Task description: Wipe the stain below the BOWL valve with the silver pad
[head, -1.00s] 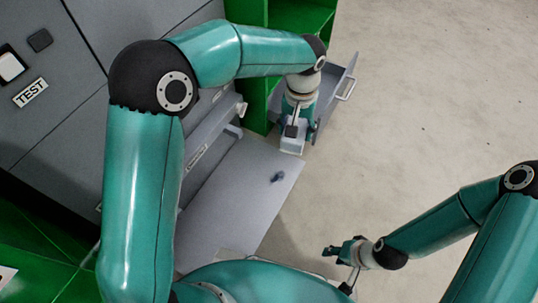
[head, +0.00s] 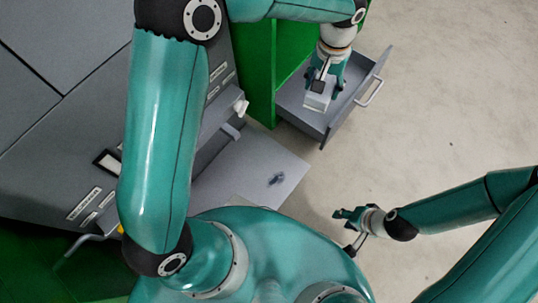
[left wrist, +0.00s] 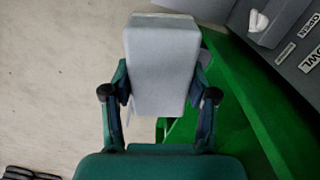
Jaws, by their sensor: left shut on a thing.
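My left gripper (head: 322,84) is shut on the silver pad (head: 317,101), a pale grey block, held over the open drawer. In the left wrist view the pad (left wrist: 160,60) sits between the two fingers of the left gripper (left wrist: 160,94). The stain (head: 275,180) is a dark smudge on the grey plate (head: 235,175), below and left of the pad in the head view. The BOWL valve's white handle (left wrist: 258,20) shows in the left wrist view beside the BOWL label (left wrist: 311,58). My right gripper (head: 346,214) is empty near the plate's right side; its opening is unclear.
The grey drawer (head: 322,128) with a metal handle (head: 371,92) stands open from the green cabinet (head: 258,70). The grey machine front (head: 60,130) with labels fills the left. Bare concrete floor (head: 450,90) lies free on the right.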

